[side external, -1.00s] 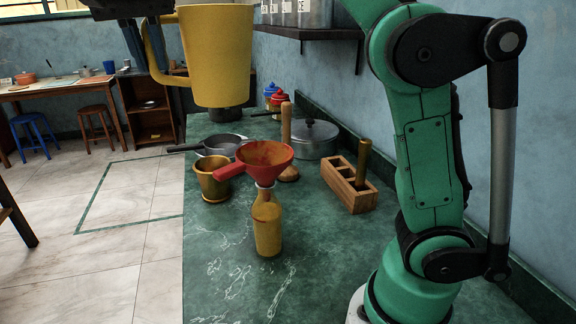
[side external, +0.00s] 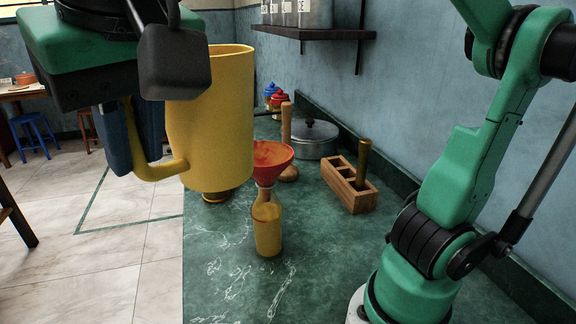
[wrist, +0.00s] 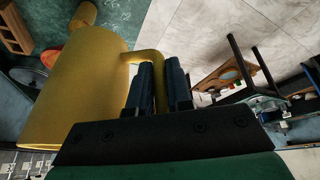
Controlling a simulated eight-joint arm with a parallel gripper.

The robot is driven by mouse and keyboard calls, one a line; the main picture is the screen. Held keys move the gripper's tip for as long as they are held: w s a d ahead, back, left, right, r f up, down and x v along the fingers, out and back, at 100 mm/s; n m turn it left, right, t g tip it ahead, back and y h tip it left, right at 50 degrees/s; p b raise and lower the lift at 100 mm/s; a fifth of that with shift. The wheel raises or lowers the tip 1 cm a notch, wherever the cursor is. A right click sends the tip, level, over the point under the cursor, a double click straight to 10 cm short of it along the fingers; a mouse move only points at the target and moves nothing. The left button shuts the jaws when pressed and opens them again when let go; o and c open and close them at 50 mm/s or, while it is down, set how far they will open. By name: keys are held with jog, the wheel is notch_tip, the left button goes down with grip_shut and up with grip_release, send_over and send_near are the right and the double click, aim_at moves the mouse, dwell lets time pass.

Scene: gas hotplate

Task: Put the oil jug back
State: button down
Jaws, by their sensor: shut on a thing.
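The yellow oil jug (side external: 212,125) hangs in the air left of centre in the side view, upright. My gripper (side external: 135,140) is shut on its handle (side external: 150,170). In the wrist view the jug (wrist: 85,85) fills the left, and the dark fingers of my gripper (wrist: 160,85) close on the handle. A bottle (side external: 267,225) of yellow liquid stands on the counter with a red funnel (side external: 270,160) in its neck. The jug is left of the funnel and hides part of it.
The green counter (side external: 310,260) is clear in front of the bottle. Behind it are a wooden holder (side external: 350,188) with a pestle-like handle, a lidded pot (side external: 315,140) and a wooden masher (side external: 286,125). A brass mortar (side external: 215,196) is mostly hidden behind the jug. A shelf (side external: 315,33) is on the wall.

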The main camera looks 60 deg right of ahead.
notch_tip(320, 180, down, 27)
dwell(1.0)
jog(key=shift+f, duration=0.1)
jog(key=c, duration=0.8)
grip_release()
jog(key=v, duration=1.2)
